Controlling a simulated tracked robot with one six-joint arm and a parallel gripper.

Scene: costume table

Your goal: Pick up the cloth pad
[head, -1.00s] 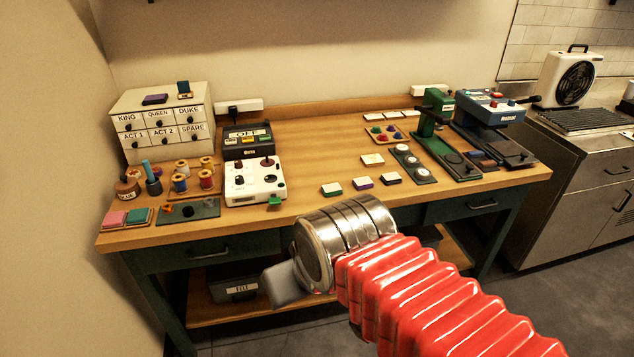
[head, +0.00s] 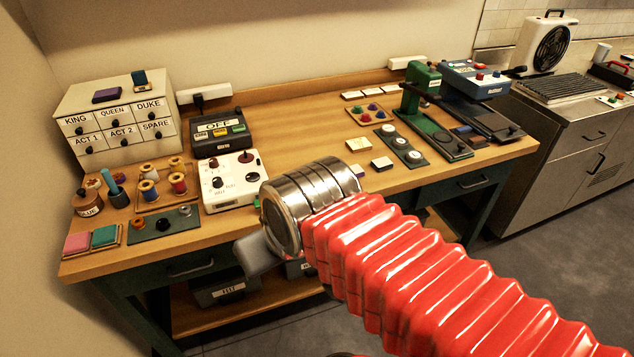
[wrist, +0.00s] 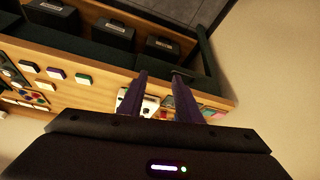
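I cannot tell for sure which thing is the cloth pad. A pink pad (head: 77,243) and a teal pad (head: 104,236) lie side by side on a small wooden tray (head: 67,254) at the table's front left corner. They also show, small, at the right in the wrist view. A purple block (head: 107,95) and a dark teal block (head: 140,80) sit on the drawer cabinet. My gripper (wrist: 159,76) has its two dark fingers apart, with nothing held between them. In the head view it is near the table's front edge, mostly hidden by my arm.
The wooden table (head: 290,125) holds a white control box (head: 230,180), a dark OFF box (head: 218,132), spools (head: 178,184), a glue pot (head: 88,203) and a green press (head: 421,88). The white drawer cabinet (head: 118,118) stands at back left. The table's middle back is clear.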

